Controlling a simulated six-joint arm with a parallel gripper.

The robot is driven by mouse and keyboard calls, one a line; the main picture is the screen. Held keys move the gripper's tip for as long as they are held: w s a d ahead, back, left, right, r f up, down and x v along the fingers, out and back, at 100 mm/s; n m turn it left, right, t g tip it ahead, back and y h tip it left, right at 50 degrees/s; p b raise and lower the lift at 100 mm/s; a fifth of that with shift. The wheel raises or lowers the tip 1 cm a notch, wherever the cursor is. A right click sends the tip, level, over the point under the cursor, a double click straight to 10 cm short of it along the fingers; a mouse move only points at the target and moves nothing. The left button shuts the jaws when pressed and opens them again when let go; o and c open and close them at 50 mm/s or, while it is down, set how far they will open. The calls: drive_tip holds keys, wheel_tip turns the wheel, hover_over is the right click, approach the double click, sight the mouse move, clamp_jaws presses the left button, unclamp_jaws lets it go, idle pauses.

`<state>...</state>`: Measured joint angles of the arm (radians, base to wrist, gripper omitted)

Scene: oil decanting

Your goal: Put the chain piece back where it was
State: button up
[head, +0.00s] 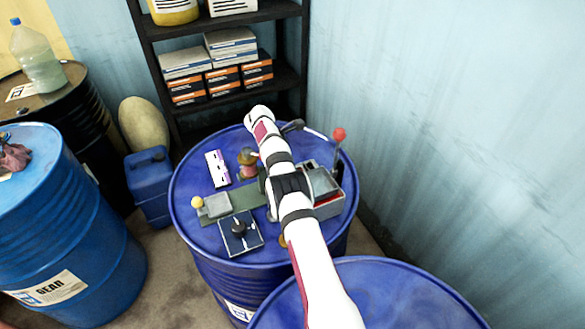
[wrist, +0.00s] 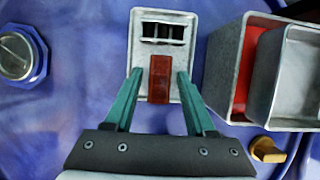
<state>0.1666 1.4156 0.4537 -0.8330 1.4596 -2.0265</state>
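My gripper (wrist: 159,74) shows in the wrist view with two teal fingers spread apart. It is open and nothing is visible between the fingertips except what lies below. Below and ahead of it is a pale grey metal box (wrist: 136,50) with dark slots at its far end and a red-brown strip (wrist: 160,78) along its middle. The fingertips appear at either side of this strip. I cannot make out the chain piece for certain in either view. In the head view my arm crosses the blue drum top (head: 190,222) and hides the fingertips and part of the objects there.
In the wrist view, a grey tray with a red inside (wrist: 222,75) stands right of the box, with a brass knob (wrist: 266,150) near it. A round metal cap (wrist: 17,55) is at left. A red-knobbed lever (head: 339,135) rises at the drum's right.

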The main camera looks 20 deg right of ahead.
drive_tip(key=shift+o, duration=0.2)
drive_tip(key=shift+r, duration=0.25)
drive_tip(key=v, duration=1.2)
drive_tip(key=shift+r, duration=0.15)
drive_tip(key=s+a+r+m+t+y, duration=0.2)
drive_tip(key=s+a+r+m, duration=0.3)
drive_tip(key=s+r+m, duration=0.55)
drive_tip(key=s+a+m+y, duration=0.1)
drive_tip(key=s+a+m, duration=0.3)
drive_tip(key=s, duration=0.6)
drive_tip(key=s+a+m+g+y, duration=0.1)
drive_tip(key=s+a+m, duration=0.2)
drive_tip(key=s, duration=0.8)
drive_tip(key=s+a+f+m+g+y, duration=0.1)
drive_tip(key=s+a+m, duration=0.3)
drive_tip(key=s, duration=0.7)
drive_tip(key=shift+a+m+y, duration=0.3)
drive_tip(key=shift+m+y, duration=0.3)
drive_tip(key=shift+m, duration=0.05)
